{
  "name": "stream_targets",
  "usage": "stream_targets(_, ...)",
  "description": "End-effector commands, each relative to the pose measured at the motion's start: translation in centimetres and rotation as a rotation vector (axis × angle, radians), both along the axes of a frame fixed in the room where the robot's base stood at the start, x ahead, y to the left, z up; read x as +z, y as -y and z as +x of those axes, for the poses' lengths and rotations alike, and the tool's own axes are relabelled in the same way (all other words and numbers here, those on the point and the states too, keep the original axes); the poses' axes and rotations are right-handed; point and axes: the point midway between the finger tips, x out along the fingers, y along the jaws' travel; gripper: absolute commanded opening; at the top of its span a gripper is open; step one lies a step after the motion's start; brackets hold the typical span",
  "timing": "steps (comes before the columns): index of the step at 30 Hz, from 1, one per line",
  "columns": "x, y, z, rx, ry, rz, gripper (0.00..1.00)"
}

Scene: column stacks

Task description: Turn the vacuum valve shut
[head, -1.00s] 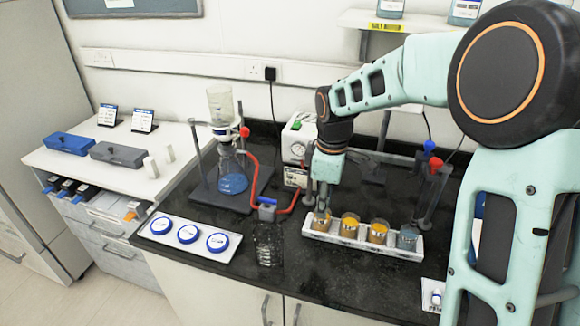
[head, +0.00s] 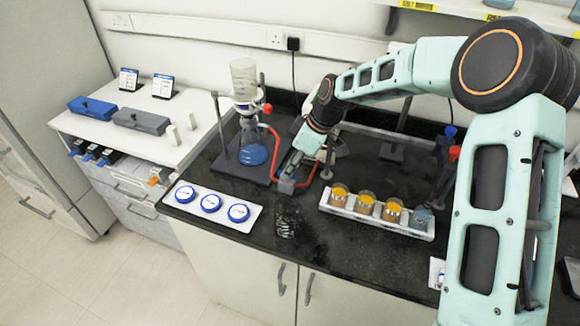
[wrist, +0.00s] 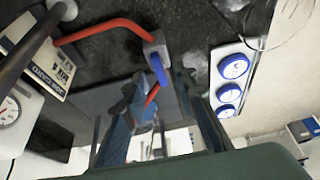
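The vacuum valve is a small grey block (head: 286,187) on the red hose (head: 275,148), near the front of the dark bench. In the wrist view the block (wrist: 154,46) carries a blue lever (wrist: 158,70). The red hose (wrist: 100,31) runs into the block from the left, and another red piece shows below it. My gripper (head: 290,174) points down at the valve in the head view. In the wrist view its fingers (wrist: 158,88) are apart, on either side of the lever's lower end. I cannot tell whether they touch it.
A filter flask with blue liquid (head: 252,154) stands left of the valve. A clear glass vessel (head: 288,222) is in front of it. A tray of blue-lidded dishes (head: 250,226) lies front left, and a white rack of jars (head: 398,227) is to the right.

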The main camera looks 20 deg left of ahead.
Motion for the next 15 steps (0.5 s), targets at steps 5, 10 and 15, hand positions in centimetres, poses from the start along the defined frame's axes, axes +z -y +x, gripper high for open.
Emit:
stream_targets(5, -1.06, -0.4, 0.06, 0.0, 0.001, -0.001, 0.26)
stream_targets(10, -1.19, -0.44, 0.08, -0.002, 0.001, -0.001, 0.26)
stream_targets(15, -1.17, -0.43, 0.07, -0.001, 0.0, -0.001, 0.18)
